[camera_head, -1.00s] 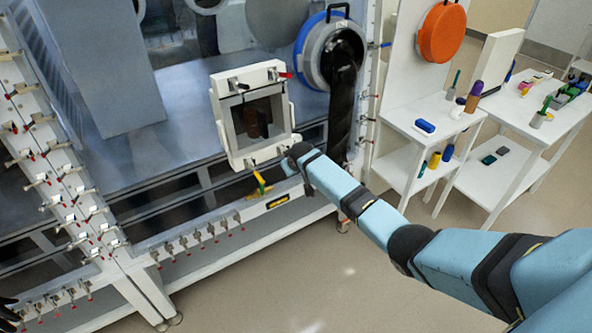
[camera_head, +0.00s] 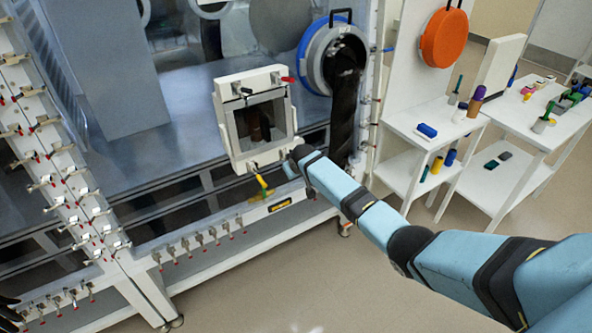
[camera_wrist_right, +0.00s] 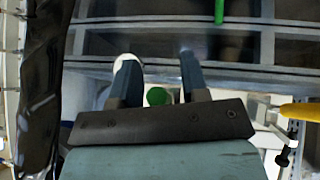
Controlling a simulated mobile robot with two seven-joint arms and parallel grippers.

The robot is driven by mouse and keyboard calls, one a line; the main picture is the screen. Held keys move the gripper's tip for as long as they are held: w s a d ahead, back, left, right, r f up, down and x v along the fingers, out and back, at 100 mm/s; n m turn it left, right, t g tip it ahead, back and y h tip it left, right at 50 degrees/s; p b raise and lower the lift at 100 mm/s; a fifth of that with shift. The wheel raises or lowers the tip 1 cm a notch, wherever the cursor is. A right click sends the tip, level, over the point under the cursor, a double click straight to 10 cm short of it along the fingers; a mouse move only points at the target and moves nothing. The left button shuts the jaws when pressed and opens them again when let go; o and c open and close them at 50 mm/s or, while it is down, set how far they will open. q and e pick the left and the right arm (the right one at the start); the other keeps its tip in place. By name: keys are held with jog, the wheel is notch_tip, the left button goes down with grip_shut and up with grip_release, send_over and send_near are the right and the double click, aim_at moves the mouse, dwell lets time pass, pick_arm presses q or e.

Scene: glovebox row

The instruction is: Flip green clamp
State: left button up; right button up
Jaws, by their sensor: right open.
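In the right wrist view, a round green end (camera_wrist_right: 157,96) shows between the two fingers of my right gripper (camera_wrist_right: 157,62). It looks like the end of the green clamp's handle; the rest of that clamp is hidden. The fingers are apart, one on each side of it, and I cannot tell whether they touch it. In the head view, my right gripper (camera_head: 290,157) is at the lower right corner of the white square door frame (camera_head: 235,130). No green clamp handle shows there; my gripper may hide it.
The frame also carries a yellow-handled clamp (camera_head: 262,183), a black-handled clamp (camera_head: 242,91) and a red-handled clamp (camera_head: 288,79). A dark glove (camera_head: 344,115) hangs from the blue-ringed port to the right. Another green bar (camera_wrist_right: 219,12) shows at the wrist view's top. White shelves (camera_head: 437,122) stand right.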

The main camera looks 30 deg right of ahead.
jog(key=v, duration=1.3)
jog(key=shift+s+r, duration=0.25)
jog(key=shift+r, duration=0.05)
jog(key=shift+a, duration=0.1)
